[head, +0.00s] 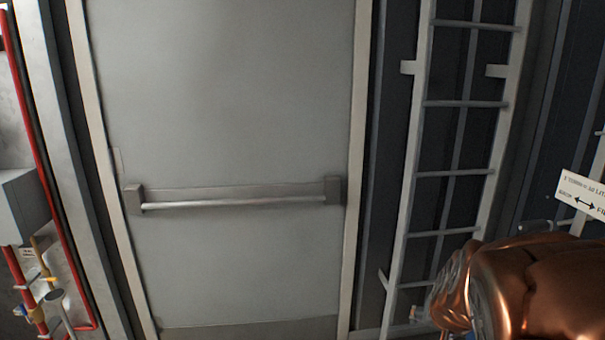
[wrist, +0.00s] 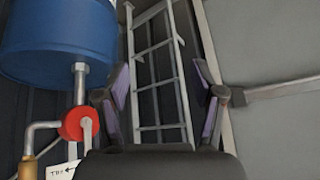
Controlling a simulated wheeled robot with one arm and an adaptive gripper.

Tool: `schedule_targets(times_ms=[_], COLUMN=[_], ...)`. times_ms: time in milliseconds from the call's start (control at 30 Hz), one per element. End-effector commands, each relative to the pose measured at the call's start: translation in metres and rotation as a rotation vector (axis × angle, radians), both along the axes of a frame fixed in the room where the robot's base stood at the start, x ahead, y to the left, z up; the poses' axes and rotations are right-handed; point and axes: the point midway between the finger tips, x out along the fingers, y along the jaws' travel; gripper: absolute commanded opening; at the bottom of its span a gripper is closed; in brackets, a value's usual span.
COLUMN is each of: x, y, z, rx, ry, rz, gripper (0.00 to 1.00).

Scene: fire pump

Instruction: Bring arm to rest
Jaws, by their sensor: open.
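My gripper (wrist: 163,105) shows in the wrist view with its two fingers spread apart and nothing between them. Beyond the fingers is a white ladder (wrist: 158,75) on a dark wall. In the head view a copper-coloured part of my arm (head: 530,285) fills the lower right corner, in front of the ladder's lower right side. The gripper itself does not show in the head view.
A grey door (head: 220,100) with a push bar (head: 235,202) stands ahead, left of the ladder (head: 413,150). Red pipes (head: 62,235) and a grey box (head: 22,205) are at the left. The wrist view shows a blue tank (wrist: 58,40) and a red round fitting (wrist: 78,123) at left.

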Motion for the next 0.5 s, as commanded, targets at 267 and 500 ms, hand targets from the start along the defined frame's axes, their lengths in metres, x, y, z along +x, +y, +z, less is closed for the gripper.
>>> schedule_targets(times_ms=[267, 500], x=[-0.112, -0.21], y=[0.099, 0.121], z=[-0.025, -0.027], rx=[0.125, 0.124], ry=[0.356, 0.641], rz=[0.298, 0.468], gripper=[0.67, 0.67])
